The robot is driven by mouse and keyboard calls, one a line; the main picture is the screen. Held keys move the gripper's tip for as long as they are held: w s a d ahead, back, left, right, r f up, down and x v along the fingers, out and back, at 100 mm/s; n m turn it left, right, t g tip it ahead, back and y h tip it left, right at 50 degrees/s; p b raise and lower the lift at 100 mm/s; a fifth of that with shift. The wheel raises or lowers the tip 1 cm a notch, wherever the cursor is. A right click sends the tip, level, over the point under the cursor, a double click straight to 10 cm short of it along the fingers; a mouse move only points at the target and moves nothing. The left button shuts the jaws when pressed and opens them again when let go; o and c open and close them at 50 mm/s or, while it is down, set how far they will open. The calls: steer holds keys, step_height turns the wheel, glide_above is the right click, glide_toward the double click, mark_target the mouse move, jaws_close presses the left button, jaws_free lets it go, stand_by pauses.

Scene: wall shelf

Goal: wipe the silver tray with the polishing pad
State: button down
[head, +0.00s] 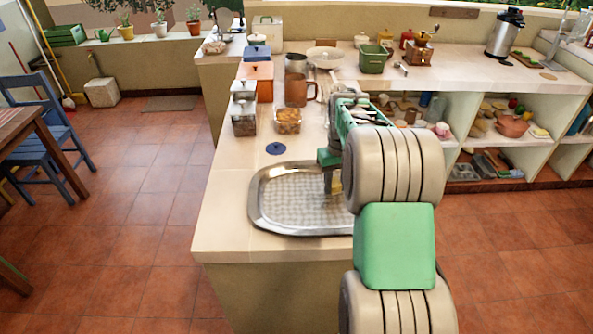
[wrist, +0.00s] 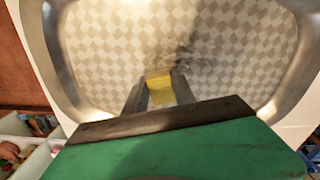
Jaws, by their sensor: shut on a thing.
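The silver tray (head: 285,200) lies on the near end of the counter, with a bright rim and a checkered floor. It fills much of the wrist view (wrist: 190,40), where a dark smudge shows on its floor above the fingers. My gripper (head: 333,186) is over the right part of the tray, pointing down. In the wrist view my gripper (wrist: 160,92) is shut on a yellow polishing pad (wrist: 161,90). The pad is at or just above the tray floor; I cannot tell whether it touches. My arm hides the tray's right end in the head view.
A dark blue disc (head: 276,148) lies behind the tray. A glass container (head: 288,121), a brown mug (head: 298,90) and canisters (head: 243,108) stand farther back. A green pot (head: 373,59) is near the back. Open shelves (head: 510,130) hold several items at right.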

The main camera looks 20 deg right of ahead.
steer(key=shift+s+d, duration=0.25)
steer(key=shift+d, duration=0.5)
steer(key=shift+r+p, duration=0.3)
steer(key=shift+p, duration=0.2)
step_height(320, 180, up, 2)
steer(key=shift+p, duration=0.3)
steer(key=shift+r+p, duration=1.9)
steer(key=shift+r, duration=0.85)
